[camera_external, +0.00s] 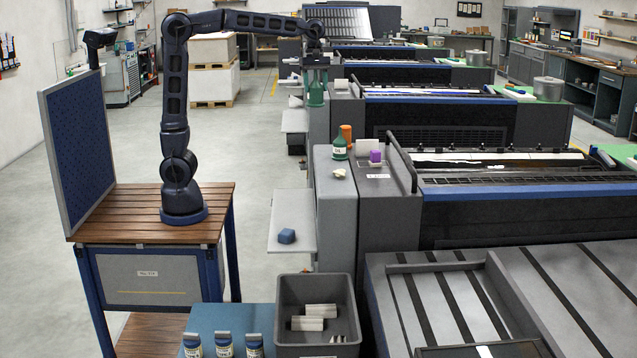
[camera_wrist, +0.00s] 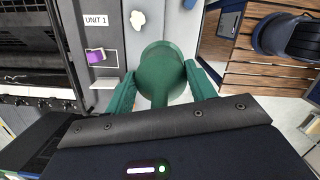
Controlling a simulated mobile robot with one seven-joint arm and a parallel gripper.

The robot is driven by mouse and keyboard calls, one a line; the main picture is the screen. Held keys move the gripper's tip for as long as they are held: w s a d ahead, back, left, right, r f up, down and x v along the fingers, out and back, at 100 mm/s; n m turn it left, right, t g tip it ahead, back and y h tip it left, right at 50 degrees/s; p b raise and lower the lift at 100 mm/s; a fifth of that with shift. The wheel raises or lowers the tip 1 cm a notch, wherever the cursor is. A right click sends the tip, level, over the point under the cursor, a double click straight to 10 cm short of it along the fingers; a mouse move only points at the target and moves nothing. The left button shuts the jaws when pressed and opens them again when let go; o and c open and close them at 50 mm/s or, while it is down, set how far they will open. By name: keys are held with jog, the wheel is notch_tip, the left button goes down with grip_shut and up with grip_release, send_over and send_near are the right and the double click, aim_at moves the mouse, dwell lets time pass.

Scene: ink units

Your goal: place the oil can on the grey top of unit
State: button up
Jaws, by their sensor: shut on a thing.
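My gripper (camera_external: 316,100) has green fingers and hangs at the far end of my raised arm, beyond the nearest unit's left end in the outside view. In the wrist view its fingers (camera_wrist: 158,92) are shut on a green, round-bodied oil can (camera_wrist: 163,62). The can is hard to separate from the like-coloured fingers in the outside view. The grey top of the nearest unit (camera_external: 322,172) is lower and nearer the camera; the can hides part of it in the wrist view (camera_wrist: 170,22). A "UNIT 1" label (camera_wrist: 98,20) lies beside it.
A dark green labelled bottle (camera_external: 340,149), an orange container (camera_external: 347,134) and a pale crumpled rag (camera_external: 339,173) are on the grey top. A purple block (camera_external: 375,156) sits to their right, near a raised rail (camera_external: 402,160). The front of the grey top is bare.

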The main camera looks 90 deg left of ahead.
jog(key=w+d+f+n, duration=0.15)
jog(key=w+d, duration=0.25)
jog(key=w, duration=0.4)
jog(key=w+d+n, duration=0.2)
jog(key=w+d, duration=0.2)
jog(key=w, duration=0.3)
jog(key=w+d+f+n, duration=0.15)
jog(key=w+d, duration=0.25)
jog(key=w, duration=0.4)
jog(key=shift+n+t+y, duration=0.3)
jog(key=shift+n+t, duration=0.1)
notch_tip(320, 180, down, 24)
jog(key=shift+r, duration=0.1)
jog(key=o, duration=1.6)
jog(key=shift+o, duration=0.2)
